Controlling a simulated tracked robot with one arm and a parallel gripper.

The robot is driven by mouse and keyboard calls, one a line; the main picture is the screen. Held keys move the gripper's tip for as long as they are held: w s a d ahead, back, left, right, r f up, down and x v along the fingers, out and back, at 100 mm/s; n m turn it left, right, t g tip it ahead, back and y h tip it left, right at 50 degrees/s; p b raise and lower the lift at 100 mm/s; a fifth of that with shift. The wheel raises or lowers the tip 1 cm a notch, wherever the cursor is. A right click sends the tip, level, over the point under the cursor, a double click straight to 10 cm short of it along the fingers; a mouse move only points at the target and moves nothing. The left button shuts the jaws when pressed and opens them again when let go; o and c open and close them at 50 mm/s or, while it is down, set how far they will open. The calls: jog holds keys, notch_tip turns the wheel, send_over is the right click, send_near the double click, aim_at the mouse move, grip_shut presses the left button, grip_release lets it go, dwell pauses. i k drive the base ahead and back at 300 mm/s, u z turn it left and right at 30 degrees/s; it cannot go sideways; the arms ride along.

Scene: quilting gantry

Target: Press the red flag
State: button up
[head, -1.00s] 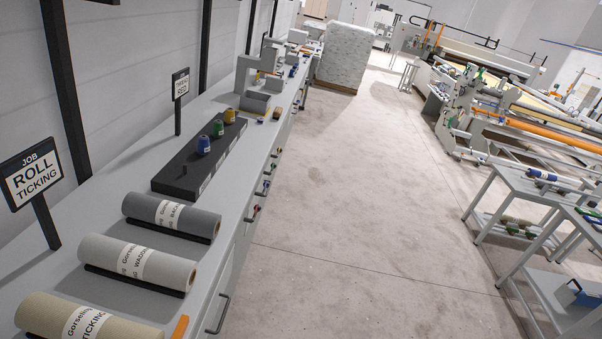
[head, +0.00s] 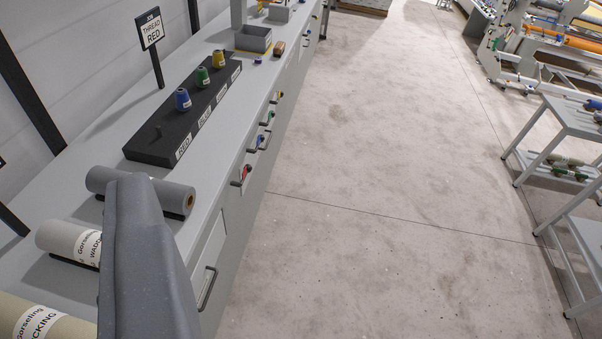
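A small red piece (head: 248,169), which looks like the red flag, shows on the front of the long bench beside a dark drawer handle. It is small in the picture, and its exact shape and position cannot be made out. It sits below the RED label on the black thread stand (head: 150,150). A grey link of my arm rises at the lower left, in front of the rolls. My gripper's fingers are not in view. Nothing of mine is seen touching the red piece.
Similar blue (head: 259,141), green (head: 270,117) and yellow (head: 280,95) pieces run along the bench front. Blue, green and yellow cones stand on the black stand; its RED peg is bare. A THREAD RED sign (head: 150,29) stands behind. The floor (head: 380,180) to the right is clear.

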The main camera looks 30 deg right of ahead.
aim_at(247, 168)
jog(key=z, duration=0.4)
jog(key=k, duration=1.3)
jog(key=z, duration=0.6)
jog(key=i, duration=2.35)
jog(key=u, duration=0.95)
